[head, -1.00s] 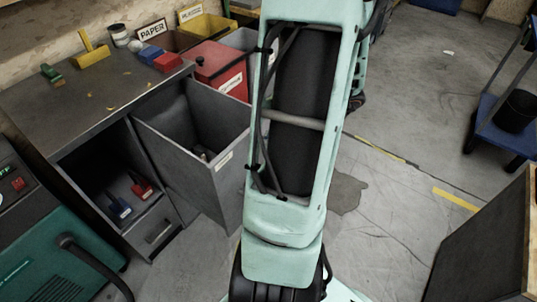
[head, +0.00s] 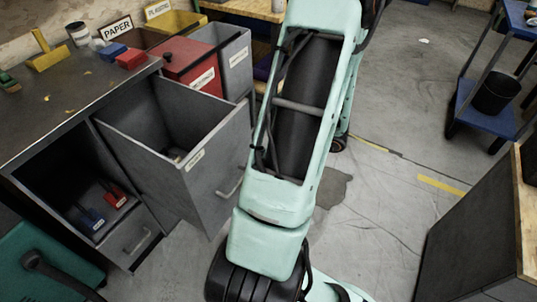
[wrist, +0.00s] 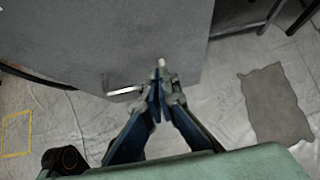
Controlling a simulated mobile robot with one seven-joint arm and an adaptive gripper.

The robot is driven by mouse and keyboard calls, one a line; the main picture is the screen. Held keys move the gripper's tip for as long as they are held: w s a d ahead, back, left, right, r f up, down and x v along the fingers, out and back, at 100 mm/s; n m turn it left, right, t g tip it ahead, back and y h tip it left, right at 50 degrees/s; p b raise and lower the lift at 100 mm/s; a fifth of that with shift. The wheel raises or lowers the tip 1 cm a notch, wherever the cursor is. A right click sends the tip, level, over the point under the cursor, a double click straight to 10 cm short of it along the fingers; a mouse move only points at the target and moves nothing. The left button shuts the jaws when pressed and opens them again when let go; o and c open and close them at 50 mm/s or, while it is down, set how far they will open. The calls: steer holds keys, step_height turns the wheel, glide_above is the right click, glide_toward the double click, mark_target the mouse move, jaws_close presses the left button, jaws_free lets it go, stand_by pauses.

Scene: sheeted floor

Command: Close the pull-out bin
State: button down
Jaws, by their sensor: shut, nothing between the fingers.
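The pull-out bin (head: 207,165) is a grey, open-topped box standing well out of the grey cabinet (head: 62,122) in the head view. Its front has a small label and a metal handle (head: 231,186). In the wrist view the bin's grey front (wrist: 115,40) fills the upper left, with the handle (wrist: 124,90) low on it. My gripper (wrist: 162,68) is shut and empty, with its fingertips over the lower right of the bin front, just right of the handle. I cannot tell whether they touch it. The gripper is hidden in the head view.
A red bin (head: 192,64) and a grey bin (head: 235,60) stand behind the pull-out bin. A drawer (head: 130,240) sits low in the cabinet. A blue trolley (head: 490,105) and a dark cabinet (head: 470,235) stand at right. The floor (head: 375,215) between is clear.

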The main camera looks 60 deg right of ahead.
mark_target(237, 154)
steer(key=w, duration=0.1)
steer(key=w+f, duration=0.1)
steer(key=w, duration=0.2)
steer(key=shift+a+f, duration=0.15)
steer(key=shift+f, duration=0.1)
steer(key=shift+w, duration=0.75)
steer(key=shift+w, duration=0.1)
